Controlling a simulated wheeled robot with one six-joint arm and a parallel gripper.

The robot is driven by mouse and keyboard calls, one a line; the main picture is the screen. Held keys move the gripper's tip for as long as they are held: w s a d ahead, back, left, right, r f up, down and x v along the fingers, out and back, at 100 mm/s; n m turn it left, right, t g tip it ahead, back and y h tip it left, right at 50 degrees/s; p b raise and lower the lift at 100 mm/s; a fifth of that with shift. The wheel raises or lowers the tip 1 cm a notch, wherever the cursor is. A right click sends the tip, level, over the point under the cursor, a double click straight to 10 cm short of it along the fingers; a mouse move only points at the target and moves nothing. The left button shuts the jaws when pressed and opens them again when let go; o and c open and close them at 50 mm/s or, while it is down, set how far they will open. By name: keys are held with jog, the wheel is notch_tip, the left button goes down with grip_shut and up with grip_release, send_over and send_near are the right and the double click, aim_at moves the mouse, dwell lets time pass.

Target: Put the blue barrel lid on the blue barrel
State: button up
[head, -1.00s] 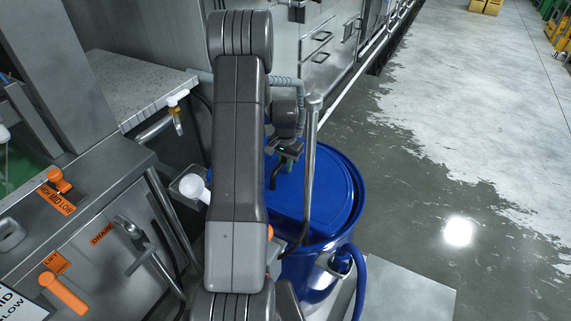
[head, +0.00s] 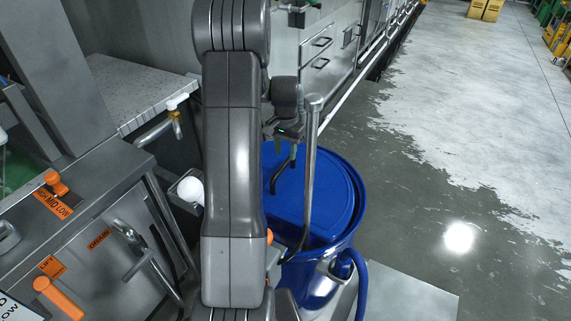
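The blue barrel (head: 312,283) stands upright on the floor just right of my arm in the head view. The blue barrel lid (head: 325,190) lies over the barrel's top. A darker blue strip shows along its near side, and I cannot tell if it sits flush all round. My gripper (head: 283,165) is above the left part of the lid, with its dark fingers apart and nothing seen between them. My arm hides the left side of the barrel and lid.
A grey upright pipe (head: 311,170) stands in front of the barrel. A blue hose (head: 361,285) hangs at its right. A steel machine with orange handles (head: 58,298) fills the left. A metal plate (head: 410,290) lies at lower right. The wet floor (head: 440,200) to the right is clear.

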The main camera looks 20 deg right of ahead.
jog(key=shift+r, duration=1.95)
jog(key=shift+c, duration=0.5)
